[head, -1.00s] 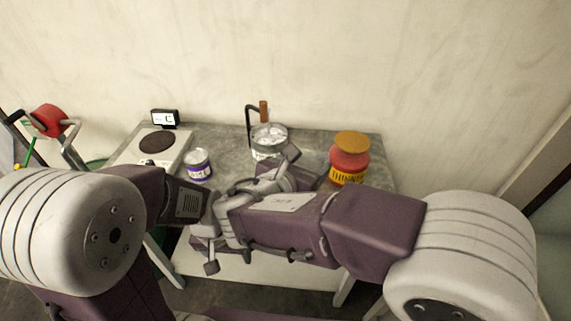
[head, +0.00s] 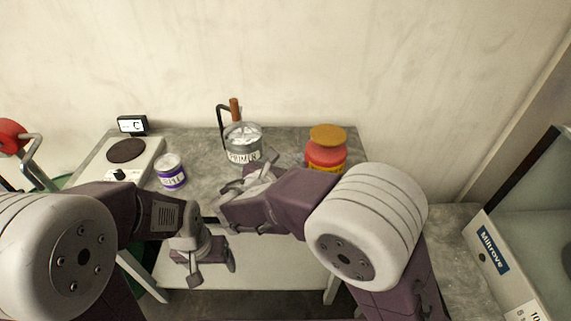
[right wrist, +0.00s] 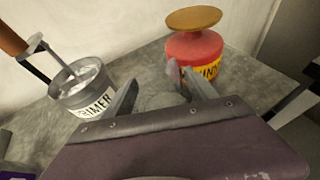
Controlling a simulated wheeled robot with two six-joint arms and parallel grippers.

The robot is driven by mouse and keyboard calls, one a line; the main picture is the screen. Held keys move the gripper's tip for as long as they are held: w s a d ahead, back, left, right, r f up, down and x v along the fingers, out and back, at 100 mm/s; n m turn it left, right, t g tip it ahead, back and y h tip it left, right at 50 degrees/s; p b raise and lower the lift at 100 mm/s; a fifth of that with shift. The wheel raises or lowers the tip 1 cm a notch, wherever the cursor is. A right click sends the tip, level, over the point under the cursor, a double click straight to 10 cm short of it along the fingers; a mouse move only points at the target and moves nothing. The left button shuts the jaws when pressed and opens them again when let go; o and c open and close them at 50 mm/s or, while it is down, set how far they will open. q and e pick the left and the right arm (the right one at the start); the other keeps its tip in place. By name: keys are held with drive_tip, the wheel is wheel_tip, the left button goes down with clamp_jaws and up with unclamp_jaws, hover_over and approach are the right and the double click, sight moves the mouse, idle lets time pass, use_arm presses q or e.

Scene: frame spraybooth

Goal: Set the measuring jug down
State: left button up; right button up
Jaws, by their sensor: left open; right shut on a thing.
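My right gripper (head: 257,170) is over the grey table (head: 203,192), in front of the primer tin. In the right wrist view its fingers (right wrist: 157,88) stand on both sides of a pale grey, see-through shape (right wrist: 160,101), which appears to be the measuring jug. Most of it is hidden behind my gripper body, and I cannot tell whether it touches the table. My left gripper (head: 207,268) is open and empty, low in front of the table's front edge.
The primer tin (head: 243,150) and a red jar with an orange lid (head: 326,157) flank the right gripper. A purple-labelled tin (head: 171,173) and a hotplate (head: 127,150) stand left. A small display (head: 132,125) is behind. A white booth (head: 500,262) is right.

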drive_tip(key=shift+f, duration=0.2)
drive_tip(key=o, duration=1.6)
drive_tip(key=shift+o, duration=0.2)
drive_tip(key=shift+r, duration=0.25)
drive_tip(key=p+v, duration=0.2)
drive_tip(key=v, duration=1)
drive_tip(key=shift+a, duration=0.1)
